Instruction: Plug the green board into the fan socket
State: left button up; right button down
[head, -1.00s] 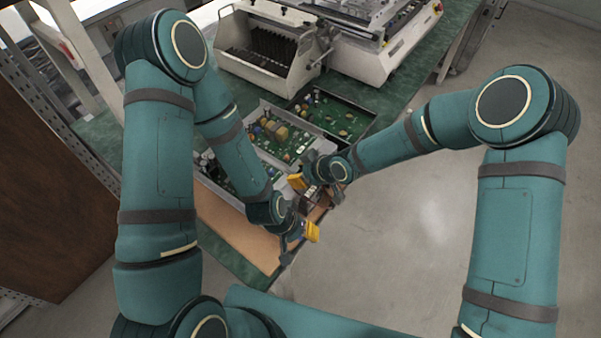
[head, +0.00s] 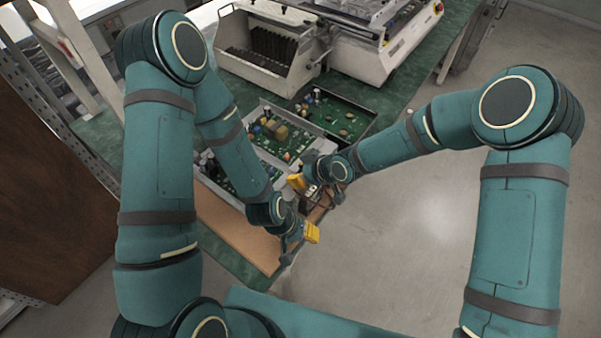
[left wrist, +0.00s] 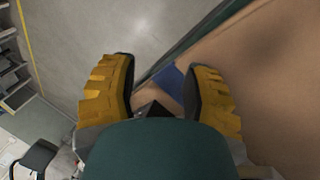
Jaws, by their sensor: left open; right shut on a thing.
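Green circuit boards with parts on them lie in a pale metal tray (head: 238,197) and in a darker tray behind it. One green board (head: 290,140) sits in the pale tray and another green board (head: 340,117) in the dark one. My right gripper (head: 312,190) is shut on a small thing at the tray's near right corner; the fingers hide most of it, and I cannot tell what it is. My left gripper (head: 300,237) is open and empty over the table's near edge; its yellow fingers stand apart in the left wrist view (left wrist: 160,95). I cannot make out the fan socket.
A brown mat (head: 235,228) lies on the green table in front of the tray. A white machine (head: 265,50) with a slotted rack stands at the back. The floor to the right is clear. A blue patch (left wrist: 170,80) shows between the left fingers.

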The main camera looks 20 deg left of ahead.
pick_arm(q)
jog(key=shift+f, duration=0.25)
pick_arm(e)
jog(key=shift+f, duration=0.2)
dwell(0.4)
grip_release()
jog(key=shift+r, duration=0.1)
dwell(0.5)
pick_arm(q)
jog(key=shift+r+p, duration=1.9)
jog(key=shift+r, duration=0.25)
pick_arm(e)
jog(key=shift+r, duration=3.95)
